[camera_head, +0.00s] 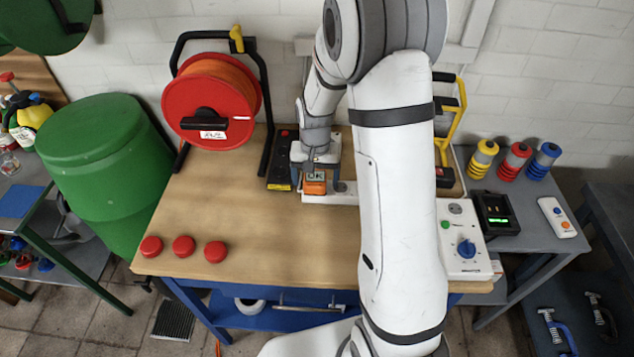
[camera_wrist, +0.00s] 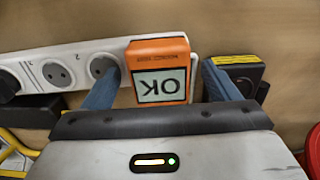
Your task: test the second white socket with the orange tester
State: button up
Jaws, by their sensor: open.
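The orange tester (camera_head: 315,187) sits on the white socket strip (camera_head: 348,198) on the wooden bench. In the wrist view the tester (camera_wrist: 160,48) stands at the strip's right end, and its screen reads OK, upside down. The socket beneath it is hidden. Uncovered white sockets (camera_wrist: 57,74) lie to its left, with the numbers 2 and 3 printed beside them. My gripper (camera_wrist: 160,82) is open, with one blue finger on each side of the tester and a gap at both sides. In the head view my gripper (camera_head: 316,166) is directly above and behind it.
A black box (camera_head: 281,165) with a yellow label stands close left of the strip. A white control box (camera_head: 461,250) is at the right. The bench's front middle is clear.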

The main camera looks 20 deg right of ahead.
aim_at(316, 176)
jog(key=shift+c, duration=0.3)
jog(key=c, duration=1.5)
jog(key=shift+r+p, duration=1.8)
jog(key=shift+r, duration=1.25)
jog(key=d, duration=0.2)
jog(key=s+d, duration=0.1)
jog(key=d, duration=0.1)
jog(key=s+d+r, duration=0.1)
jog(key=d, duration=0.1)
jog(key=shift+d+p, duration=0.15)
jog(key=shift+p, duration=0.25)
